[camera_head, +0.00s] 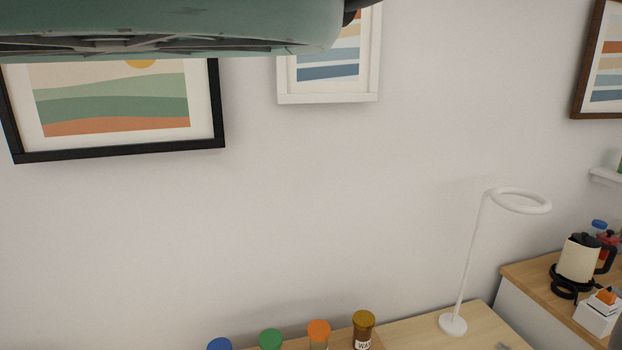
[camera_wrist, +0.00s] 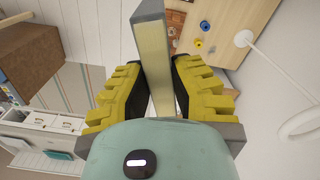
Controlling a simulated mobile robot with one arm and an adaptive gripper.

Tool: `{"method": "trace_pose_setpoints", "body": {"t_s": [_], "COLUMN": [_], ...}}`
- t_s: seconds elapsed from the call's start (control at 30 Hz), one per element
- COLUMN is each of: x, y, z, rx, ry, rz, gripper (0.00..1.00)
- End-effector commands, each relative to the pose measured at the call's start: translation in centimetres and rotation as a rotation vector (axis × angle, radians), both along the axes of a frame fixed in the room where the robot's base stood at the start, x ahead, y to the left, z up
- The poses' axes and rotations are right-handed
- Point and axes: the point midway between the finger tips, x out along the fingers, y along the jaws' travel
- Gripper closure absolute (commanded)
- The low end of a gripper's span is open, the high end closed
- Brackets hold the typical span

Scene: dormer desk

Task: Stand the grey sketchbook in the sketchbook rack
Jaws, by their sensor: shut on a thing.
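The grey sketchbook (camera_wrist: 153,50) is in the wrist view, standing edge-on between the yellow fingers of my gripper (camera_wrist: 156,90). Its pale page edges face the camera and its grey cover shows at the top and along the side. My gripper is shut on it and holds it up in the air, away from the desk. The head view shows neither the sketchbook nor my gripper's fingers. I cannot make out the sketchbook rack in either view.
The wooden desk (camera_head: 400,333) carries a white ring lamp (camera_head: 453,324), an amber jar (camera_head: 363,332) and jars with blue, green and orange lids. A kettle (camera_head: 578,259) stands on a side counter (camera_head: 528,272). Framed pictures hang on the wall. A brown box-like piece (camera_wrist: 32,60) shows in the wrist view.

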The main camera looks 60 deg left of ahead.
Motion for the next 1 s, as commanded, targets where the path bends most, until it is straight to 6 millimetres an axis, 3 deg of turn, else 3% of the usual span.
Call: {"method": "trace_pose_setpoints", "body": {"t_s": [0.03,0.8,1.0], "x": [0.0,0.1,0.1], "y": [0.1,0.1,0.1], "z": [2.2,21.4,25.6], "rx": [0.000,0.001,0.001], "ry": [-0.001,-0.004,-0.004], "rz": [0.002,-0.003,-0.003], "gripper": [1.00,1.00,1.00]}}
